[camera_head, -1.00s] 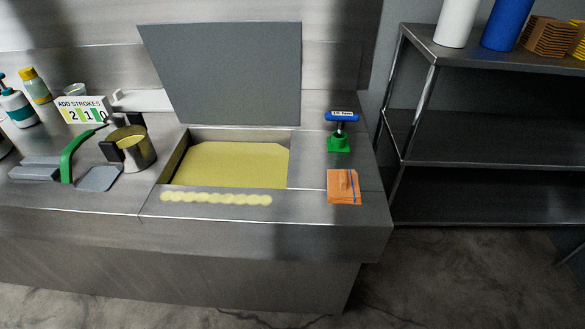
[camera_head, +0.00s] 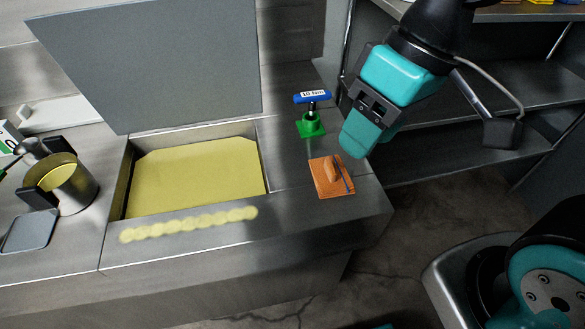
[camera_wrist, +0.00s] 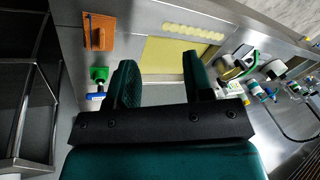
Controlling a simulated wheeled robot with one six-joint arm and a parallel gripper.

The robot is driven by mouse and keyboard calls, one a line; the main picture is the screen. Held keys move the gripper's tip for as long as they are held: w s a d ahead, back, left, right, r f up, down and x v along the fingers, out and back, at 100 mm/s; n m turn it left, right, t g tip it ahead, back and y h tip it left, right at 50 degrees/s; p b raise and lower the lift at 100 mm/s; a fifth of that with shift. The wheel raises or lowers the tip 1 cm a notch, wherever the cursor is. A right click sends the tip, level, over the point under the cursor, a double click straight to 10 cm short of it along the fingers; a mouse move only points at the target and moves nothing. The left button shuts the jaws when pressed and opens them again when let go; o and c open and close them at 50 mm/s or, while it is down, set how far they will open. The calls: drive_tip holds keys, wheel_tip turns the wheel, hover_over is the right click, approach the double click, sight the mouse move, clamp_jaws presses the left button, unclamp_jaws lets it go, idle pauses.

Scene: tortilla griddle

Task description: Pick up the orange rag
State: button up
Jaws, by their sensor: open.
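The orange rag (camera_head: 325,183) lies flat on the steel counter near its right front corner, with a raised fold in its middle and a blue stripe. It also shows at the upper left of the wrist view (camera_wrist: 99,43). My gripper (camera_head: 355,148) is above and just right of the rag in the head view, apart from it. In the wrist view my gripper (camera_wrist: 160,75) has its two fingers spread with nothing between them, and the rag is off to their left.
A blue-handled tool in a green holder (camera_head: 311,122) stands just behind the rag. The griddle well (camera_head: 195,175) with a yellow surface is to the left, under a raised grey lid (camera_head: 160,65). A metal shelf (camera_head: 470,75) stands at the right. Bare counter (camera_head: 285,215) lies around the rag.

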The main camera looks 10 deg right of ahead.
drive_tip(key=w+d+f+m+h+b, duration=0.2)
drive_tip(key=w+f+m, duration=0.15)
drive_tip(key=w, duration=0.45)
drive_tip(key=w+d+f+m+h+b, duration=0.1)
drive_tip(key=w+d+f+m+b, duration=0.1)
drive_tip(key=w+f, duration=0.45)
hover_over(331, 166)
drive_tip(key=shift+m+h, duration=0.25)
drive_tip(key=shift+h, duration=0.05)
drive_tip(key=f, duration=0.9)
drive_tip(key=shift+s+d+f, duration=0.1)
drive_tip(key=shift+d+f, duration=0.2)
drive_tip(key=shift+f, duration=0.05)
drive_tip(key=shift+a+f+p, duration=0.15)
drive_tip(key=shift+f+p, duration=0.15)
drive_tip(key=shift+f, duration=1.25)
drive_tip(key=shift+a+f+p, duration=0.1)
drive_tip(key=shift+f+p, duration=0.2)
drive_tip(key=shift+f, duration=1.25)
drive_tip(key=shift+c, duration=0.2)
clamp_jaws()
